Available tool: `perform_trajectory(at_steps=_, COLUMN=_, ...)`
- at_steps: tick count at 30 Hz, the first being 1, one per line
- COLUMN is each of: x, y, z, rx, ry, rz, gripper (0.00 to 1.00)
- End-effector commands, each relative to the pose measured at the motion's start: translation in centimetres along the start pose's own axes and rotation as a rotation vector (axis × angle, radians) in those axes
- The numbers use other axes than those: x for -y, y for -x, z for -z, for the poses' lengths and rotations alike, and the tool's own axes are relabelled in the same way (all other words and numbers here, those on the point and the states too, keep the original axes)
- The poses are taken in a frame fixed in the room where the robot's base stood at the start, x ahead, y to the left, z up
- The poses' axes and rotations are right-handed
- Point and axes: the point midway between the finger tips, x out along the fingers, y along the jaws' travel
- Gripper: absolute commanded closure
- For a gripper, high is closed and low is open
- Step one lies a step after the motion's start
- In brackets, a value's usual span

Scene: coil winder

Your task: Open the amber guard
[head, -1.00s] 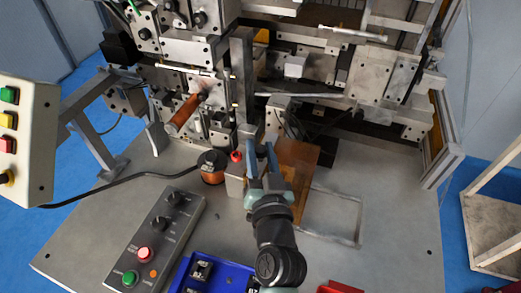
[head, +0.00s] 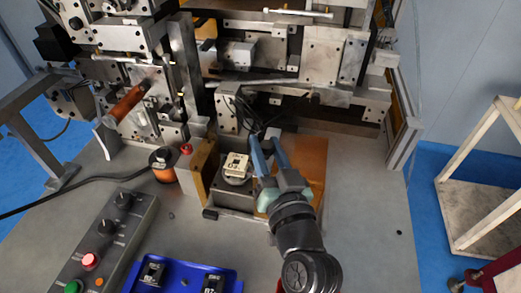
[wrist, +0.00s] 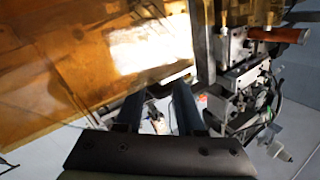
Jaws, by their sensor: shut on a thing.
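The amber guard (head: 316,178) is a see-through amber panel behind and to the right of my gripper in the head view. It also fills much of the upper left of the wrist view (wrist: 60,60), with a bright glare on it. My gripper (head: 266,140) has its blue fingers at the guard's near left side and is shut on a part of it. The held part is mostly hidden between the fingers. Left of my gripper, a pale block with dark markings (head: 237,164) sits uncovered on a metal fixture (head: 233,198).
The winder's metal frame and plates stand behind. A copper spool (head: 163,168) and a red button (head: 186,149) are left of the fixture. A control panel (head: 112,225) and a blue tray (head: 225,267) are in front.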

Motion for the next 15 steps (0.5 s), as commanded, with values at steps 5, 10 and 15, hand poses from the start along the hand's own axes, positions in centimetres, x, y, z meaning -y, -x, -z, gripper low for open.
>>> perform_trajectory(at_steps=5, x=0.07, y=-0.02, z=0.04, rx=0.001, ry=0.002, rz=0.001, gripper=1.00)
perform_trajectory(at_steps=10, x=0.09, y=-0.03, z=0.03, rx=0.001, ry=0.002, rz=0.001, gripper=0.33)
perform_trajectory(at_steps=15, x=0.09, y=-0.03, z=0.01, rx=0.001, ry=0.002, rz=0.001, gripper=0.33)
